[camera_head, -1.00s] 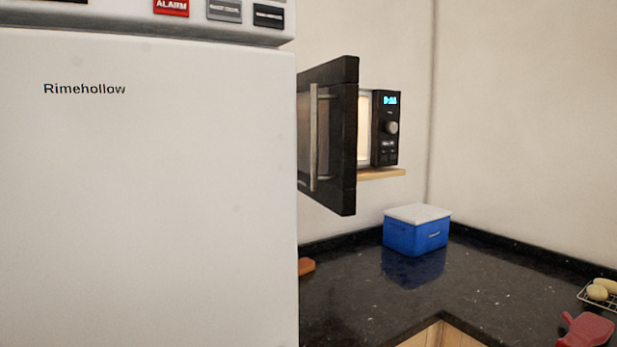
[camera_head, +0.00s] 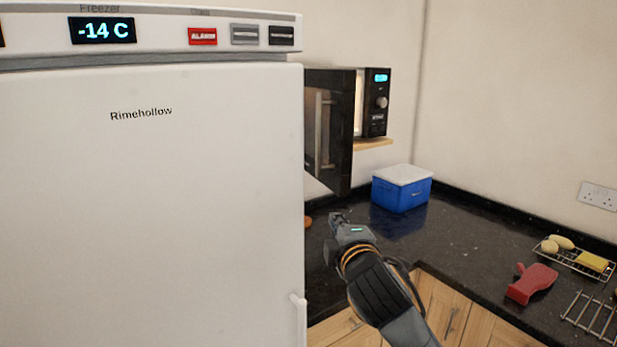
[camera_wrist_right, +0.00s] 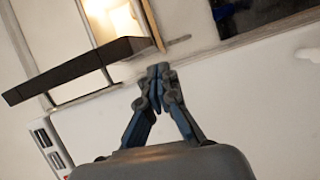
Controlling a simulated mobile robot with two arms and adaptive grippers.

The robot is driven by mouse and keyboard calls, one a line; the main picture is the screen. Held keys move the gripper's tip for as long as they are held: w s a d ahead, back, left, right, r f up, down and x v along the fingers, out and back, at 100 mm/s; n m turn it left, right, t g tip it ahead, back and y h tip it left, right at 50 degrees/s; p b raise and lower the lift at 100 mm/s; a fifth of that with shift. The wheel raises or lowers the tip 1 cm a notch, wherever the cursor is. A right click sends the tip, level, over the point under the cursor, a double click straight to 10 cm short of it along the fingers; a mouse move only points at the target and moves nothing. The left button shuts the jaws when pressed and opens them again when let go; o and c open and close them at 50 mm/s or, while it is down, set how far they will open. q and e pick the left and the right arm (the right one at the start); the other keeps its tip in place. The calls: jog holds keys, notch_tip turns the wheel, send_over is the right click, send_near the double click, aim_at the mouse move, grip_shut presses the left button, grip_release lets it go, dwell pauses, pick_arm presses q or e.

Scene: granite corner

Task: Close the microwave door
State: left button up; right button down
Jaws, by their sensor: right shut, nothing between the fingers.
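The microwave (camera_head: 375,103) sits on a wooden wall shelf past the freezer, with its lit cavity showing. Its dark door (camera_head: 340,140) stands open, swung out towards me, with a vertical metal handle (camera_head: 318,130). The freezer hides part of the microwave. My right gripper (camera_head: 337,217) is shut and empty, below the door and apart from it, above the counter. In the right wrist view the gripper (camera_wrist_right: 158,75) has its fingertips together, and the door (camera_wrist_right: 75,69) shows edge-on to their left, beside the glowing cavity (camera_wrist_right: 125,22). My left gripper is not in view.
A tall white freezer (camera_head: 150,200) fills the left side, close to my right arm. The black counter (camera_head: 450,240) holds a blue box (camera_head: 402,190), a red bottle-like item (camera_head: 531,283) and wire racks (camera_head: 575,258). Air between door and counter is free.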

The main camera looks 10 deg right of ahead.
notch_tip(320, 180, up, 5)
jog(key=s+a, duration=0.1)
jog(key=s, duration=0.1)
jog(key=w+p, duration=0.4)
jog(key=w, duration=0.6)
jog(key=shift+d+f+n+t, duration=0.3)
jog(key=shift+d+t, duration=0.1)
